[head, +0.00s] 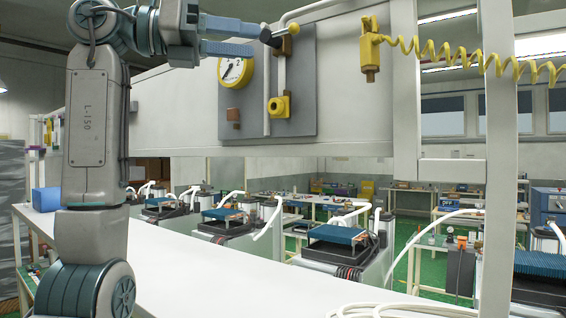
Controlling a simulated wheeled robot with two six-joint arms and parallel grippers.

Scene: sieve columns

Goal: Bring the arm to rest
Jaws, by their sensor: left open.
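My left arm rises at the left, and my left gripper (254,39) reaches right at the top of the view. Its two blue-grey fingers are apart, one above the other, with nothing seen held between them. My right gripper is not in view.
The panel also bears a yellow gauge (236,71) and a yellow fitting (279,107). A yellow device (370,52) with a coiled hose hangs to the right. A white bench top (200,255) runs below; a blue box (46,199) stands at its far left.

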